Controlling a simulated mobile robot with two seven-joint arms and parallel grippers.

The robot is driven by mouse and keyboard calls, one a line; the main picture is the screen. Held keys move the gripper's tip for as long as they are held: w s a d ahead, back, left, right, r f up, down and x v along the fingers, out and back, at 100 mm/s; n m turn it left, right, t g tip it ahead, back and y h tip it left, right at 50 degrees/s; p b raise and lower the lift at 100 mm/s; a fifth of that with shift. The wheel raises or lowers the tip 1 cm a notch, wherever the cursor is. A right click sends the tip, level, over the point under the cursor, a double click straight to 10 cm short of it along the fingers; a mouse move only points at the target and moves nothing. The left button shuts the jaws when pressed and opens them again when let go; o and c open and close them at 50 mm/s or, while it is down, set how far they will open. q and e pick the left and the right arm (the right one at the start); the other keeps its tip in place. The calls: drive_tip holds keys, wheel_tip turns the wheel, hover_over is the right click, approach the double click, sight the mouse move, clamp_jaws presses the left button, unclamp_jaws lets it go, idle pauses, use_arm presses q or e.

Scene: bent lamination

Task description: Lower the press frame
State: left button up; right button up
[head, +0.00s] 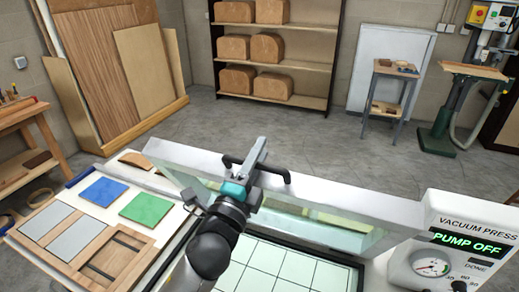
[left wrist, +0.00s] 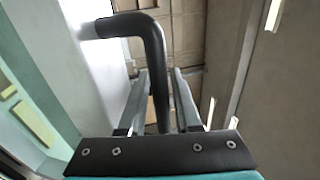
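The press frame (head: 330,192) is a pale frame with a greenish translucent sheet, tilted up above the gridded press bed (head: 275,268) in the head view. A black bar handle (head: 277,173) sits on its upper edge. My left gripper (head: 262,148) reaches across this handle from the near side. In the left wrist view the bent black handle (left wrist: 155,60) runs between the two grey fingers (left wrist: 160,85). A gap seems to show beside the bar, so the fingers look open around it. My right gripper is out of view.
The vacuum press control box (head: 462,240) at right reads PUMP OFF and carries a gauge. A side table with a blue panel (head: 104,190), a green panel (head: 146,208) and wooden pieces stands at left. Shelves (head: 275,50) stand far back, beyond open floor (head: 270,120).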

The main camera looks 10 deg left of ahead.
use_arm(q)
drive_tip(key=shift+w, duration=0.2)
clamp_jaws()
idle(1.4)
